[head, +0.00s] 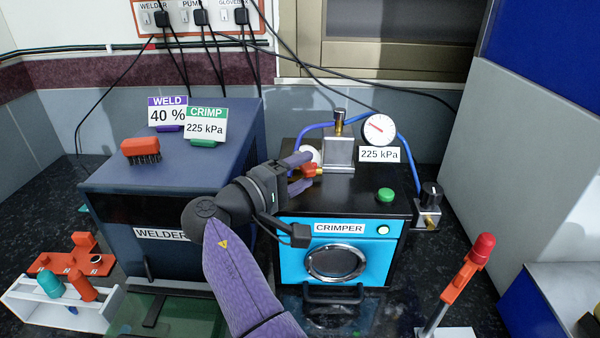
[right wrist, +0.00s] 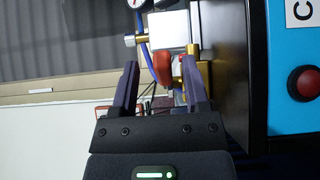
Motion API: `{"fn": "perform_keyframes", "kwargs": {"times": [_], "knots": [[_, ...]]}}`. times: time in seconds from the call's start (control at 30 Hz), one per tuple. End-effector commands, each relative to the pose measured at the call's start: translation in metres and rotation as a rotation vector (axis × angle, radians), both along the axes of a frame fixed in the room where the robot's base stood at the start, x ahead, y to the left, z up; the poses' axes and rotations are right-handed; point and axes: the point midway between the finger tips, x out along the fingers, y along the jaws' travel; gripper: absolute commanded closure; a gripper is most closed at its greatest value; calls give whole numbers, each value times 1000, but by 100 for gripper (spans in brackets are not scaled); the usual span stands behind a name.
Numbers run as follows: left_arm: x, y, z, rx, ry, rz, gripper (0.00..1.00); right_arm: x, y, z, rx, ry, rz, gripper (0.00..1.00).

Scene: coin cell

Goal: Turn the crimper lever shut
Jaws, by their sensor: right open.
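The crimper (head: 292,262) is a black-topped box with a light blue front. A small red lever (head: 310,170) sits on a brass valve beside the metal block on its top. My right gripper (head: 304,171) is open at this lever, its purple fingers above and below it in the head view. In the right wrist view the red lever (right wrist: 161,65) shows between the two spread fingertips (right wrist: 162,62), next to the brass fitting (right wrist: 192,70). I cannot tell whether either finger touches it. My left gripper is not in view.
The dark blue welder (head: 115,185) stands left of the crimper. A pressure gauge (head: 379,129), blue hose (head: 412,152) and green button (head: 385,195) are on or above the crimper. A red-knobbed orange handle (head: 466,273) stands at front right. A white rack (head: 90,313) is at lower left.

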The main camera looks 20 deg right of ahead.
Motion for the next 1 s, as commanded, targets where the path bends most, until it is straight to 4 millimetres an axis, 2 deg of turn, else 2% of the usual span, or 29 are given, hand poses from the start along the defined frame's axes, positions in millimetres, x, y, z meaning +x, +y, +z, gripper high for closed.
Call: {"fn": "perform_keyframes", "kwargs": {"times": [0.3, 0.4, 0.5, 0.7, 0.73, 1.0], "knots": [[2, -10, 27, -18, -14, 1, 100, 0, 1, 85, -10, -19, 4, 41], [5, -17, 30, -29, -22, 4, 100, 0, 1, 100, -11, -17, 5, 41], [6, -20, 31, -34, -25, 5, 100, 0, 1, 106, -11, -16, 4, 41], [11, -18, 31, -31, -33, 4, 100, 0, 1, 107, -11, -16, 5, 41], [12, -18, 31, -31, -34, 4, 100, 0, 2, 39, 103, 130, 39, 41], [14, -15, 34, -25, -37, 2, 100, -6, 22, 38, 107, 132, 40, 41]]}}
